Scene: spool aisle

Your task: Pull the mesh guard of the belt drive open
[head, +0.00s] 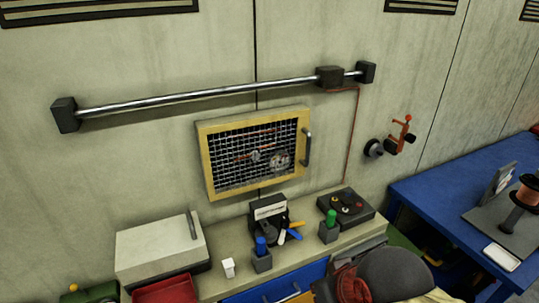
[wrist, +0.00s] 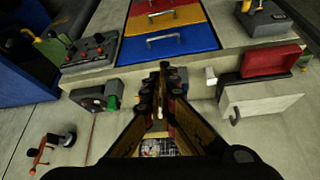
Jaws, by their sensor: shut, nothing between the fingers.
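The mesh guard (head: 205,152) is a yellow-framed panel with wire mesh on the wall in the head view. It looks closed, and belt drive parts show dimly behind the mesh. Its dark upright handle (head: 307,147) is on the right side of the frame. In the wrist view, which looks upside down, a bit of the mesh (wrist: 158,147) shows between the finger linkages. My gripper (wrist: 165,70) is shut and empty in the wrist view, its tips pointing toward the bench with drawers. I see no contact between the gripper and the handle.
A steel rail (head: 200,97) runs above the guard. Below is a bench with a pale lidded box (head: 160,248), a red tray (head: 165,290), pen cups and a dark button box (head: 346,207). A red-handled crank (head: 405,135) juts from the wall at right. A blue table (head: 450,195) stands further right.

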